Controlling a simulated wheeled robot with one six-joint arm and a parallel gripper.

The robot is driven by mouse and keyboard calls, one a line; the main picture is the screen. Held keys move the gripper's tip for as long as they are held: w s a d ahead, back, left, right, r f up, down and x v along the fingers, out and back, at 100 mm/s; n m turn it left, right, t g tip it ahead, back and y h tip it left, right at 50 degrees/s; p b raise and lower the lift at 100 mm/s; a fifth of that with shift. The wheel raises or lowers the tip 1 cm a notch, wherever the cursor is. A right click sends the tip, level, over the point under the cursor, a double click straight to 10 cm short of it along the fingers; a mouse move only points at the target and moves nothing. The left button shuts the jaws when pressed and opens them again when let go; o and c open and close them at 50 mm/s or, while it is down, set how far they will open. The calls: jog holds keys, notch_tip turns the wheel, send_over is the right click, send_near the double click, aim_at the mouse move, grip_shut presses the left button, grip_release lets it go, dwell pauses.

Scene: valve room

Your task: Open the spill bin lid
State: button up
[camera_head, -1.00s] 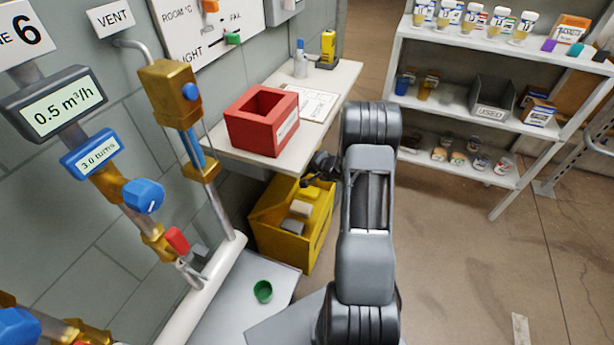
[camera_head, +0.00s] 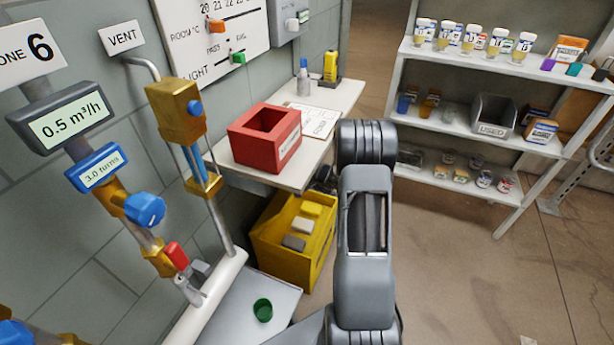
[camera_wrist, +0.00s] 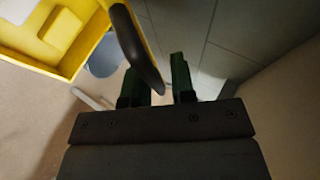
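The yellow spill bin (camera_head: 283,262) stands on the floor under the bench's front end. Its top is uncovered, and yellow, white and grey blocks show inside. In the wrist view the bin (camera_wrist: 72,62) is at upper left. A dark curved bar with a yellow strip along it (camera_wrist: 136,48), seemingly the lid's handle and edge, reaches down toward my gripper (camera_wrist: 160,82). My green fingers stand apart, with the bar's end at the left finger; I cannot tell whether they touch. In the head view my gripper is mostly hidden by the bench edge and my arm.
The bench (camera_head: 235,172) overhangs the bin and carries a red open box (camera_head: 262,150). Pipes with a blue knob (camera_head: 145,209) are at left. A green cup (camera_head: 263,310) sits on a grey surface in front.

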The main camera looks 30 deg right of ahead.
jog(key=shift+o, duration=0.8)
jog(key=shift+s+f, duration=0.1)
jog(key=shift+f, duration=0.15)
jog(key=shift+s+r, duration=0.1)
jog(key=shift+s, duration=0.05)
jog(key=p+v, duration=0.1)
jog(key=v, duration=1.2)
jog(key=shift+s+r+p, duration=0.2)
jog(key=shift+r+p, duration=0.1)
jog(key=shift+r, duration=0.05)
jog(key=shift+d, duration=0.1)
